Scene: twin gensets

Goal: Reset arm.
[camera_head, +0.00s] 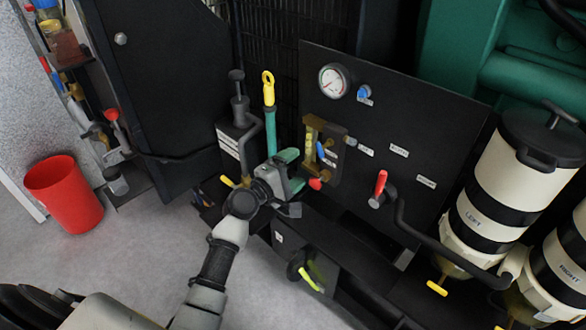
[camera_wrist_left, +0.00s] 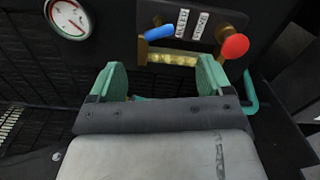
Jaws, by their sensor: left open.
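My left gripper (camera_head: 294,170) reaches in from the lower left in the head view, in front of the black panel (camera_head: 425,135). In the left wrist view its two teal fingers (camera_wrist_left: 160,80) stand wide apart with nothing held between them. Just beyond the fingertips is a brass valve block with a yellowish glass (camera_wrist_left: 172,59). A blue lever (camera_wrist_left: 159,33) and a red knob (camera_wrist_left: 235,46) are on that block. In the head view the red knob (camera_head: 315,184) is close beside the fingers; contact cannot be told. My right gripper is not in view.
A gauge (camera_head: 334,81) and a red-handled lever (camera_head: 380,184) are on the panel. A yellow-topped teal handle (camera_head: 268,90) stands behind my gripper. Cream canisters (camera_head: 510,165) stand at right. A red bin (camera_head: 66,193) is on the open floor at left.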

